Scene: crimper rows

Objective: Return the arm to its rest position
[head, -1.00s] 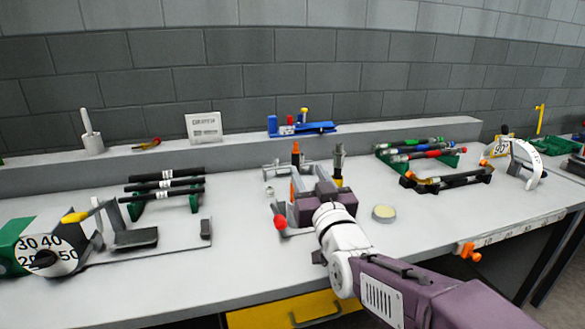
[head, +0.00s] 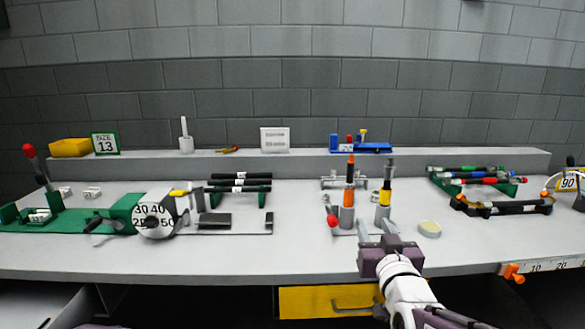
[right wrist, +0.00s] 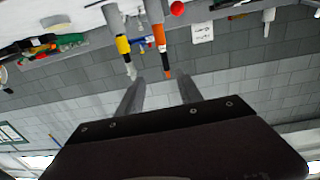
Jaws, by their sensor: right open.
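My right gripper (head: 376,232) is at the front of the bench, below two upright tools, with its fingers pointing toward the back. In the right wrist view its two fingers (right wrist: 160,92) stand apart with nothing between them. An orange-and-black tool (head: 350,180) and a yellow-and-black tool (head: 386,185) stand upright in grey holders just beyond it. Both tools also show past the fingertips in the right wrist view.
A red-knobbed lever (head: 332,222) is left of the gripper, and a round tin (head: 429,229) is to its right. Black rods (head: 240,183) lie on a rack at left. A dial (head: 154,215) stands farther left. An orange clamp (head: 513,273) grips the front edge at right.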

